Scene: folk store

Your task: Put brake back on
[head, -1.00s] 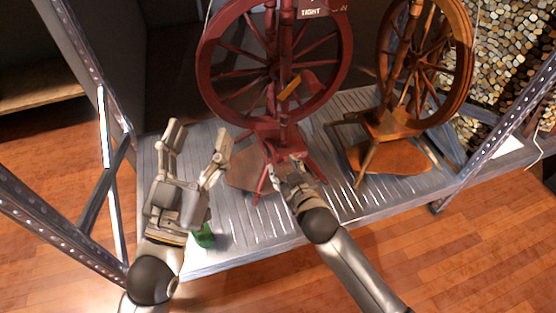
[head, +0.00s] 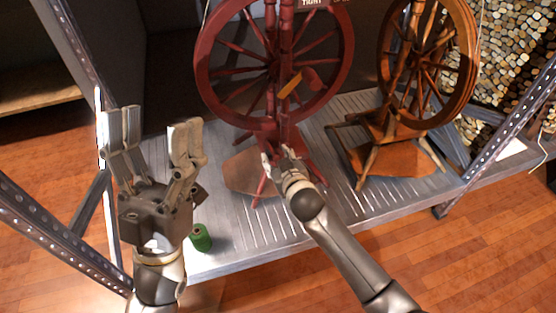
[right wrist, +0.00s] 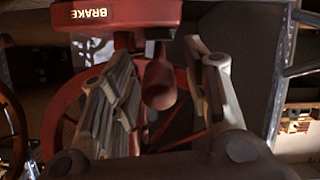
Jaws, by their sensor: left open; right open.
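A dark red spinning wheel (head: 340,62) stands upright on the metal shelf. A sign reading "TIGHT" (head: 311,3) shows at its top. In the right wrist view, a red block labelled "BRAKE" (right wrist: 95,14) is at the top, and a rounded red wooden piece (right wrist: 160,86) hangs between my fingers. I cannot tell whether this piece is the brake itself. My right gripper (head: 277,154) is open at the lower front of the red wheel, its fingers apart around that piece without visible contact. My left gripper (head: 155,125) is open and empty, raised at the shelf's left end.
A brown spinning wheel (head: 470,60) stands to the right on the same grey ribbed shelf (head: 350,215). A green spool (head: 201,238) is near the shelf's front left. A perforated metal post (head: 500,135) rises at the right. Wooden floor lies in front.

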